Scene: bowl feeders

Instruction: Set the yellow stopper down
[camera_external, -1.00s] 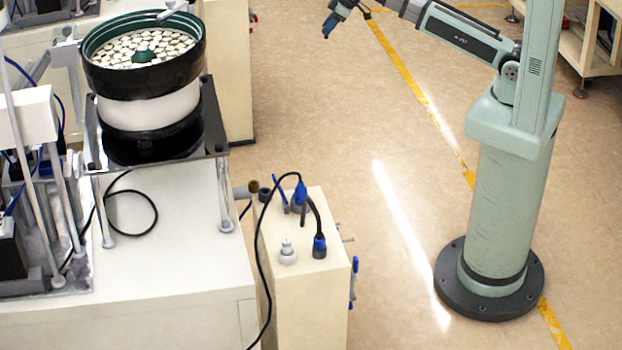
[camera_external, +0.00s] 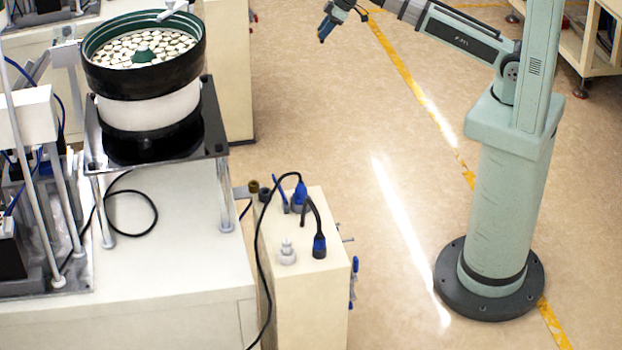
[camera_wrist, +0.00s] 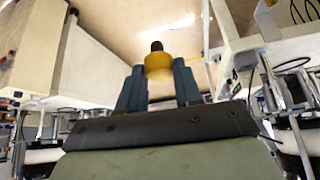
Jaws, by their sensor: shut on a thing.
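The yellow stopper (camera_wrist: 158,66) has a dark tip and sits between the two dark blue fingertips in the wrist view. My gripper (camera_wrist: 159,75) is shut on it. In the external view my gripper (camera_external: 323,34) shows small at the top, raised over the open floor and well clear of the bowl feeder. The stopper cannot be made out in that view.
A bowl feeder (camera_external: 147,75) full of pale parts stands on a cabinet (camera_external: 170,255) at the left. A cream control box (camera_external: 303,295) with cables stands beside it. The floor (camera_external: 320,130) between the box and my base is clear.

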